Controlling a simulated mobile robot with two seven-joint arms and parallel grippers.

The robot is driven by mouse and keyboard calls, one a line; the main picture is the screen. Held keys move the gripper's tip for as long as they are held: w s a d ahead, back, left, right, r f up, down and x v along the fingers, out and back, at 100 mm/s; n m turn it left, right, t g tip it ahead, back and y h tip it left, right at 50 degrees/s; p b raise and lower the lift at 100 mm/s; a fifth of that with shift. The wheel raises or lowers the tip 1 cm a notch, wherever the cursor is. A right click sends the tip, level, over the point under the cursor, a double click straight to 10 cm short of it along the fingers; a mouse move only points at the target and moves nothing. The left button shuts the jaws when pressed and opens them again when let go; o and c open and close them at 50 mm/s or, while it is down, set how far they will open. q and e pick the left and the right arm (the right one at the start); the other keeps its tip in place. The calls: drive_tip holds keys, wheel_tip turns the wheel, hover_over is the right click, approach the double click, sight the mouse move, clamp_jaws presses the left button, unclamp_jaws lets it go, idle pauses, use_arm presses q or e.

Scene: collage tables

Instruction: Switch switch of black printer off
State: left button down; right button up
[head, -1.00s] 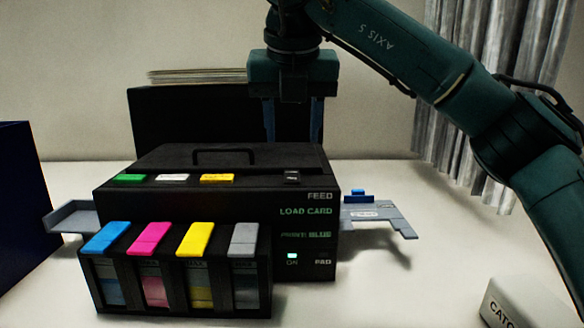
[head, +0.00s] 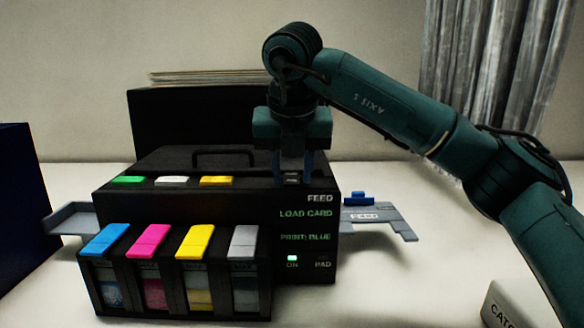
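The black printer (head: 220,215) stands on the white table, its front panel reading FEED, LOAD CARD, PRINT: BLUE, ON and PAD. A green-white light glows above ON. A small dark switch (head: 291,179) is on the right of its top, beside the green, white and yellow buttons. My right gripper (head: 292,180) points down with its fingers apart, one on each side of the switch. I cannot tell whether the fingers touch it. My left gripper is not in view.
An ink rack (head: 180,290) with blue, magenta, yellow and grey cartridges stands in front of the printer. Grey-blue trays stick out left (head: 72,219) and right (head: 385,218). A black box (head: 190,115) stands behind; a dark blue panel (head: 20,200) is at left.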

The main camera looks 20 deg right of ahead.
drive_tip(key=c, duration=0.7)
drive_tip(key=shift+o, duration=0.2)
drive_tip(key=r+g+p, duration=0.1)
drive_tip(key=p, duration=0.2)
drive_tip(key=shift+w, duration=0.15)
drive_tip(key=shift+w+g+p, duration=0.15)
drive_tip(key=shift+g+p, duration=0.35)
drive_tip(key=shift+p, duration=0.35)
drive_tip(key=shift+w+d+g+y+p, duration=0.1)
drive_tip(key=shift+g+y+p, duration=0.3)
drive_tip(key=shift+p, duration=0.45)
drive_tip(key=shift+f, duration=0.2)
drive_tip(key=o, duration=0.6)
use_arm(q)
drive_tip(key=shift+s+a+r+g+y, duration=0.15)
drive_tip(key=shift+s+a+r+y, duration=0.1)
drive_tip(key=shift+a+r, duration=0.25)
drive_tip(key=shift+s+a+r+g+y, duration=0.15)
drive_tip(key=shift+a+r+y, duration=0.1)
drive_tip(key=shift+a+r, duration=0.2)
use_arm(e)
drive_tip(key=o, duration=0.4)
